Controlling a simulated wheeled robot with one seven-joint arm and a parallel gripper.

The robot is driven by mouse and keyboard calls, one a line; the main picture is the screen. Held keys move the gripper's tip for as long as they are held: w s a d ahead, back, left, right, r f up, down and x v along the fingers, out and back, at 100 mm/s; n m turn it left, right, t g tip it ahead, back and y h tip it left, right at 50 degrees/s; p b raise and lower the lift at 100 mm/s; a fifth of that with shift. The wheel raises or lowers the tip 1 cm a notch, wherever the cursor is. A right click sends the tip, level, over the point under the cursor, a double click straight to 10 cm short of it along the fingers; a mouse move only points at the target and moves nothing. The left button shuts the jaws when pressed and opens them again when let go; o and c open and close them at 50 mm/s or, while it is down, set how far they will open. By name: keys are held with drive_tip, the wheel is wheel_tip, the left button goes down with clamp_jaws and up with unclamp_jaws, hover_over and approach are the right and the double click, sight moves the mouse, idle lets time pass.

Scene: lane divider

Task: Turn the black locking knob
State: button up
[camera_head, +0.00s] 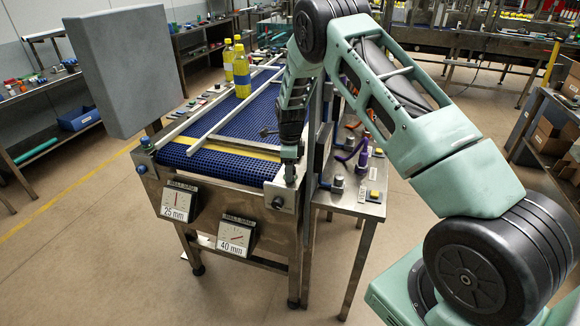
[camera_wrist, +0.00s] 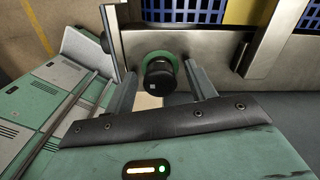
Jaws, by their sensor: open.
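The black locking knob (camera_wrist: 158,78) sits on a green ring on a bare metal plate in the wrist view. A dark knob at the conveyor's front right corner (camera_head: 278,202) in the head view looks like the same one. My gripper (camera_wrist: 160,84) is open, with one finger on each side of the knob. I see no clear contact between the fingers and the knob. In the head view my gripper (camera_head: 290,176) points down at that corner, and its fingertips are hard to make out.
The conveyor's blue belt (camera_head: 215,168) carries yellow bottles (camera_head: 242,72) between metal guide rails. Two dial plates, marked 25 mm (camera_head: 176,203) and 40 mm (camera_head: 236,237), hang on its front. A grey box panel (camera_head: 122,70) stands at left. A small side table (camera_head: 350,205) holds loose items at right.

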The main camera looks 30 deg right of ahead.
drive_tip(key=c, duration=1)
drive_tip(key=shift+o, duration=0.2)
drive_tip(key=shift+n+b, duration=0.3)
drive_tip(key=shift+b, duration=0.05)
drive_tip(key=n+b, duration=0.2)
drive_tip(key=n, duration=0.1)
drive_tip(key=shift+f, duration=0.1)
drive_tip(key=shift+n+b, duration=1.3)
drive_tip(key=shift+n, duration=1.5)
